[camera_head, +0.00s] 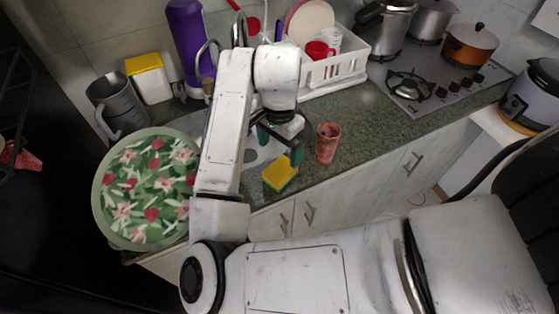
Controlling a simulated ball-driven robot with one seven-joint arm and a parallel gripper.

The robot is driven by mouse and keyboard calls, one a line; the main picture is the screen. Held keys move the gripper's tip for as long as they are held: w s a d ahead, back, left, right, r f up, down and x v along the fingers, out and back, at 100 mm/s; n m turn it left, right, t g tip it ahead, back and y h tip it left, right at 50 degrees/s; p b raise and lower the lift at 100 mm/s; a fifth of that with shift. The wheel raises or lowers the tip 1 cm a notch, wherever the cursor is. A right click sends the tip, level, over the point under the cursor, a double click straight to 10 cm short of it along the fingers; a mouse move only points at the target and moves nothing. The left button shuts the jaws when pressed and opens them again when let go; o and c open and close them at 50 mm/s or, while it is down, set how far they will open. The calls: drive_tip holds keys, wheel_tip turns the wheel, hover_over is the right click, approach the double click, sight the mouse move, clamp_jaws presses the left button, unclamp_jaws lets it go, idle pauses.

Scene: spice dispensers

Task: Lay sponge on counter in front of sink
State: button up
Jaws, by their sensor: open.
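A yellow sponge (280,173) with a green side is near the front edge of the green speckled counter (345,136), in front of the sink (252,155). It looks to be resting on the counter, slightly angled to the edge. My gripper (279,149) is open, with its teal fingers spread just behind and above the sponge. Nothing shows between the fingers. I cannot tell whether the right finger touches the sponge. My arm covers much of the sink.
A reddish cup (327,142) stands close to the right of my gripper. A floral green tray (148,188) is at the left. A white dish rack (338,70), purple bottle (190,42) and gas stove (420,84) are behind. Counter right of the cup is clear.

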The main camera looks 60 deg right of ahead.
drive_tip(key=shift+r, duration=1.4)
drive_tip(key=shift+s, duration=0.1)
